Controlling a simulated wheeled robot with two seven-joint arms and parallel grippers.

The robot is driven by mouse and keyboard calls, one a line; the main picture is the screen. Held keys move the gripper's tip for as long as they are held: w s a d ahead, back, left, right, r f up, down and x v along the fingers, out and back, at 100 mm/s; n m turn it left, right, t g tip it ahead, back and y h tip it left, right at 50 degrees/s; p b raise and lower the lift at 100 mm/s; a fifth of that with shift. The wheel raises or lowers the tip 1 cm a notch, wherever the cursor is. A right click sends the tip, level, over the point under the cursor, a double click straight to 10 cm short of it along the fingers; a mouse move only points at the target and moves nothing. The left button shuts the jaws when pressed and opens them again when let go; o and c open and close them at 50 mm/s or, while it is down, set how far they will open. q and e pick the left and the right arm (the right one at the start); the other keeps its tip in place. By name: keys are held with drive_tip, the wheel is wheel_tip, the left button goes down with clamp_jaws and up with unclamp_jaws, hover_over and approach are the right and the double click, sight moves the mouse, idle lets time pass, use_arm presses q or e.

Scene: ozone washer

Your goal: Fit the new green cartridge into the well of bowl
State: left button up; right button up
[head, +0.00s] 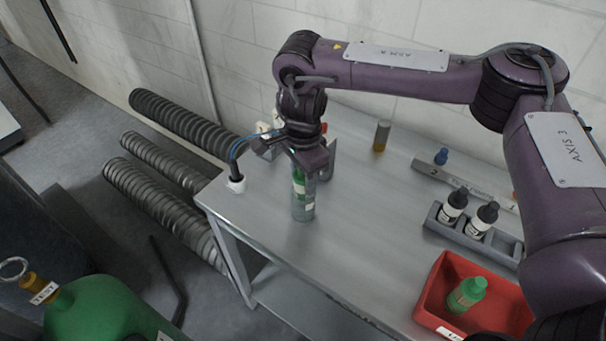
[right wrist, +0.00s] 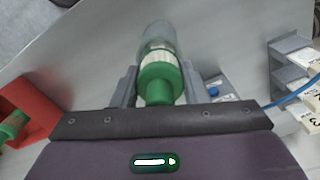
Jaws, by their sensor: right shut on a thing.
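My right gripper (head: 301,172) points down over the left part of the bench, shut on the green cartridge (head: 299,183). In the right wrist view the cartridge (right wrist: 160,80) is between the fingers, with a green end near me and a pale band beyond. The clear greyish bowl (head: 303,212) stands upright on the bench directly under the gripper. In the right wrist view the bowl (right wrist: 158,36) lines up with the cartridge's far end. The cartridge's lower end seems to be at or inside the bowl's mouth; I cannot tell how deep. My left gripper is not in view.
A red bin (head: 429,292) at the bench's front right holds another green item (head: 467,294). A grey rack (head: 433,221) holds two dark-capped bottles. A small tan-and-grey cylinder (head: 381,136) stands at the back. A white fitting (head: 236,184) is near the left edge. Mid-bench is clear.

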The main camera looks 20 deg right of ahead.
drive_tip(key=shift+s+f, duration=0.1)
drive_tip(key=shift+f, duration=0.05)
drive_tip(key=shift+f+b, duration=0.35)
drive_tip(key=shift+f, duration=0.05)
drive_tip(key=o, duration=1)
drive_tip(key=shift+r, duration=0.3)
wheel_tip(320, 180, up, 13)
drive_tip(key=shift+f, duration=0.15)
drive_tip(key=shift+f, duration=0.1)
